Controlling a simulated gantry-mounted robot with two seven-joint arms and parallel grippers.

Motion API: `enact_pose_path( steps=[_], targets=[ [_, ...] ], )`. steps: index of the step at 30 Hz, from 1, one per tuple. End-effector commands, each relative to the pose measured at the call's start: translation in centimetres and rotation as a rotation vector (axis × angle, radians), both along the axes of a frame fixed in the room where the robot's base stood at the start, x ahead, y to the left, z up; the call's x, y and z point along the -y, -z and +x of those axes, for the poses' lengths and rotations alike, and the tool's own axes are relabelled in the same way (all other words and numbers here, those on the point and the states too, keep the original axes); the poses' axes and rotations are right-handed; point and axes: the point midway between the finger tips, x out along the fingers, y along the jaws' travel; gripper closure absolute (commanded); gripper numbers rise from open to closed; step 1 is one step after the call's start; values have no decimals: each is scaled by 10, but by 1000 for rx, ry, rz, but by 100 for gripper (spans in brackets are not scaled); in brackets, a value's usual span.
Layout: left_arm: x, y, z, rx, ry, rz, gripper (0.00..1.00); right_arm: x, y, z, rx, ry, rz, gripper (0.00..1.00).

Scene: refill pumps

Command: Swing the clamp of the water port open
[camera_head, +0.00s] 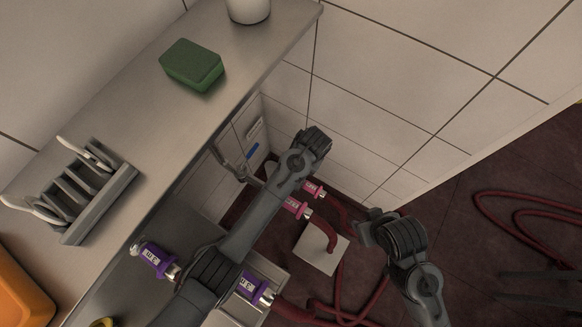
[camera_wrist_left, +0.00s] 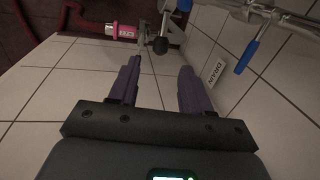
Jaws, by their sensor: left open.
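In the left wrist view my left gripper (camera_wrist_left: 160,67) is open, with its two dark fingers apart and nothing between them. A metal lever with a black knob (camera_wrist_left: 160,45) shows just beyond the fingertips, in line with the gap. It looks like part of a clamp on metal pipework; no label for the water port is readable. A blue handle (camera_wrist_left: 247,57) is to its right, with a DRAIN label (camera_wrist_left: 215,72) on the tiles. In the head view my left wrist (camera_head: 298,160) is by the tiled wall and hides its fingers. My right gripper (camera_head: 372,230) hangs over the floor; its jaw gap is unclear.
Pink-tagged couplings (camera_head: 297,208) and a red hose (camera_head: 330,235) lie near a white floor plate (camera_head: 318,252). Purple-tagged couplings (camera_head: 155,258) are at lower left. The steel counter (camera_head: 130,110) bears a green sponge (camera_head: 192,64) and a rack (camera_head: 95,205).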

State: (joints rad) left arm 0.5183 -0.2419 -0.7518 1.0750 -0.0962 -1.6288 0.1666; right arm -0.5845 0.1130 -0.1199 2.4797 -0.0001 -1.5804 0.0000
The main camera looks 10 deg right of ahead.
Motion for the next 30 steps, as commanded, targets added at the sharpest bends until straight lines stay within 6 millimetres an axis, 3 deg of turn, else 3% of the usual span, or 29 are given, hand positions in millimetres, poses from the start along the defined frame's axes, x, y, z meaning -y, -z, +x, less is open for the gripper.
enact_pose_path(
  steps=[9, 15, 30],
  targets=[
    [-8, 53, 7, -1, -1, 1, 52, 0, 18, 0, 1, -1, -1, 57],
    [-12, 75, 10, 0, -1, 0, 52, 2, 25, 1, 4, -6, -8, 57],
    [-13, 84, 11, 0, -1, -2, 53, 2, 27, 2, 5, -6, -10, 57]
  ],
)
